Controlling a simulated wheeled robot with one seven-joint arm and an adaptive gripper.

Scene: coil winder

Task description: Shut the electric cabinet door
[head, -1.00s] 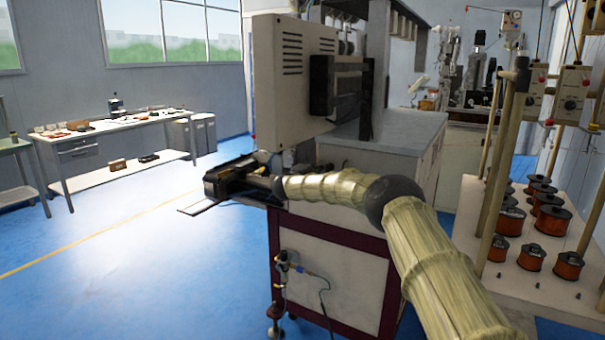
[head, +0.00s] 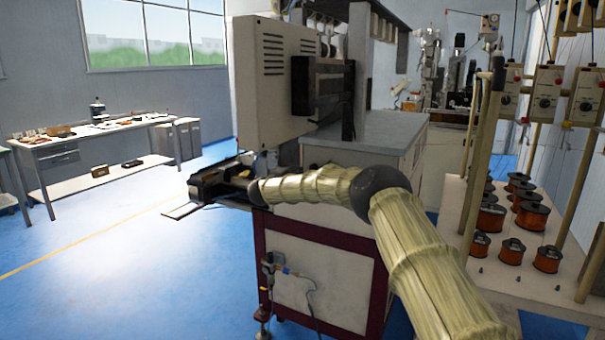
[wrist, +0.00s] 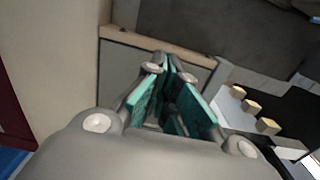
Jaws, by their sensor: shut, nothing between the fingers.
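The coil winder machine (head: 318,290) stands in the middle of the head view, with a maroon frame and pale panels. A cream box-shaped housing (head: 276,62) with vent slots is at its upper left. I cannot tell for sure which panel is the electric cabinet door. My arm reaches across the front of the machine, and my gripper cannot be made out clearly there. In the wrist view my gripper (wrist: 168,66) is shut and empty, its teal-padded fingers together at the tips. Beyond the tips is a grey panel with a tan edge; contact cannot be told.
A dark mechanism with a flat plate (head: 190,209) juts left from the machine. Red-orange wire spools (head: 490,217) stand on a rack at right. A workbench (head: 100,135) is at the far left. Blue floor (head: 110,270) is open at left. Small tan knobs (wrist: 246,106) show in the wrist view.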

